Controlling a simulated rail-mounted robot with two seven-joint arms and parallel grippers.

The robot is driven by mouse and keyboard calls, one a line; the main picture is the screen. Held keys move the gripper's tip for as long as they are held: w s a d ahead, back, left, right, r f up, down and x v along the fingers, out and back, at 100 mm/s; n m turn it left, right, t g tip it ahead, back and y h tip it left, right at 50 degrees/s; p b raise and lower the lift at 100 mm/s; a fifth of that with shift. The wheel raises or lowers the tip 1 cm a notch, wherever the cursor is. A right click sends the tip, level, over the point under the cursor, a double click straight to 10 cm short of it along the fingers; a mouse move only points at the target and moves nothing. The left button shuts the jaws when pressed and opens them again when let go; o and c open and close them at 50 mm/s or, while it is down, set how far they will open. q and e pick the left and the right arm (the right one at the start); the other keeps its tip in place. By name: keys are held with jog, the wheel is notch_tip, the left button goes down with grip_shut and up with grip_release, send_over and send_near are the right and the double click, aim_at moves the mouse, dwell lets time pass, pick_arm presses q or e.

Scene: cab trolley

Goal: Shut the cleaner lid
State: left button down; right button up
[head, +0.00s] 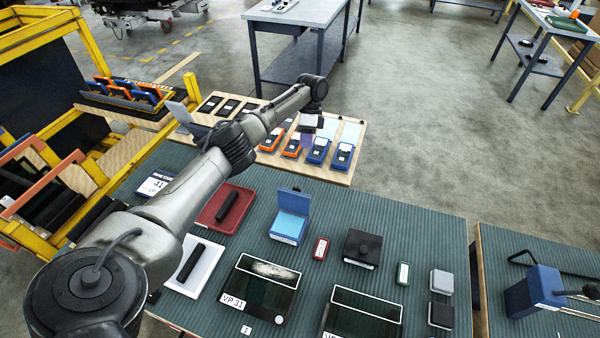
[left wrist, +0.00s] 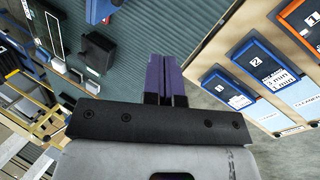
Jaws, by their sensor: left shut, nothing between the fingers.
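A light-blue box (head: 289,226) stands on the ribbed green mat, its hinged lid (head: 294,200) raised open at the back; I take it for the cleaner box, though its label is too small to read. Part of a blue box also shows at the top of the left wrist view (left wrist: 99,10). My left gripper (head: 307,134) is over the wooden board, beyond the box and apart from it. Its purple fingers (left wrist: 165,80) are shut together with nothing between them. My right gripper is not in view.
Blue and orange cases (head: 318,150) line the wooden board (head: 345,176) below my left gripper. A red tray (head: 226,208), a black box (head: 362,248) and dark framed bins (head: 262,290) sit around the light-blue box. A yellow rack (head: 30,40) stands at left.

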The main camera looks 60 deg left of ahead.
aim_at(295, 198)
pick_arm(q)
jog(key=s+d+f+m+p, duration=0.1)
jog(key=s+d+f+m, duration=0.1)
jog(key=s+d+f, duration=0.4)
jog(key=shift+s+f, duration=0.2)
jog(key=shift+f, duration=1.35)
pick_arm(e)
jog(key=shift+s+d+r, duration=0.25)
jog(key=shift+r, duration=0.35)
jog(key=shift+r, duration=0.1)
